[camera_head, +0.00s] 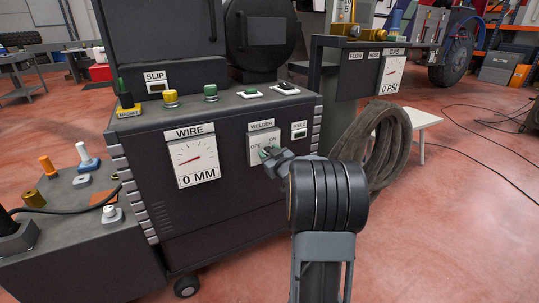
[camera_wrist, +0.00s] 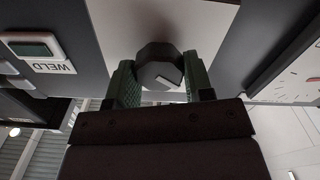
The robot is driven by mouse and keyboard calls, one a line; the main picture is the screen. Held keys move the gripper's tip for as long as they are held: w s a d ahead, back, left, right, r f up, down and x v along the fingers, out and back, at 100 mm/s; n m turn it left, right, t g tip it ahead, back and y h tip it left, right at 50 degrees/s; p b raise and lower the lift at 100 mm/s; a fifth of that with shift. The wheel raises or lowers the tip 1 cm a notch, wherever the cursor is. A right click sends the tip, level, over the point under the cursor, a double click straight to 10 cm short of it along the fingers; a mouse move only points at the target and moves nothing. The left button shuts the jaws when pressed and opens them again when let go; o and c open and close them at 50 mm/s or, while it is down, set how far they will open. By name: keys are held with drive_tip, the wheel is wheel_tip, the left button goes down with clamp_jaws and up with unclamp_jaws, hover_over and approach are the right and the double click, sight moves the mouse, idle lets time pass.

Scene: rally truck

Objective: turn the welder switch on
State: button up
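The welder switch is a dark, many-sided knob (camera_wrist: 160,66) with a short white mark, on a pale plate (camera_wrist: 207,22). In the head view, the WELDER plate (camera_head: 262,134) carries OFF on the left and ON on the right. My gripper (camera_head: 267,153) is at the plate there and hides the knob. In the wrist view, my gripper's green fingers (camera_wrist: 160,82) stand on both sides of the knob, with no clear gap. I cannot tell which setting the mark points to.
The WIRE gauge (camera_head: 196,156) reads 0 MM, left of the switch. A WELD indicator (camera_head: 299,131) is to its right. Several knobs and buttons line the top of the dark welder cabinet (camera_head: 240,185). A coiled hose (camera_head: 385,140) hangs at right. The red floor at front right is clear.

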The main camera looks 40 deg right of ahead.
drive_tip(key=c, duration=0.3)
drive_tip(key=m+p, duration=0.3)
drive_tip(key=m, duration=0.1)
drive_tip(key=m+p, duration=0.4)
drive_tip(key=shift+d+r+p, duration=0.15)
drive_tip(key=shift+r+p, duration=0.05)
drive_tip(key=shift+p, duration=0.1)
drive_tip(key=m+p, duration=0.3)
drive_tip(key=m, duration=0.2)
drive_tip(key=shift+f+p, duration=0.1)
drive_tip(key=shift+p, duration=0.2)
drive_tip(key=shift+d+f+m+p, duration=0.15)
drive_tip(key=shift+m+p, duration=1)
drive_tip(key=shift+m, duration=1.25)
drive_tip(key=shift+f, duration=0.1)
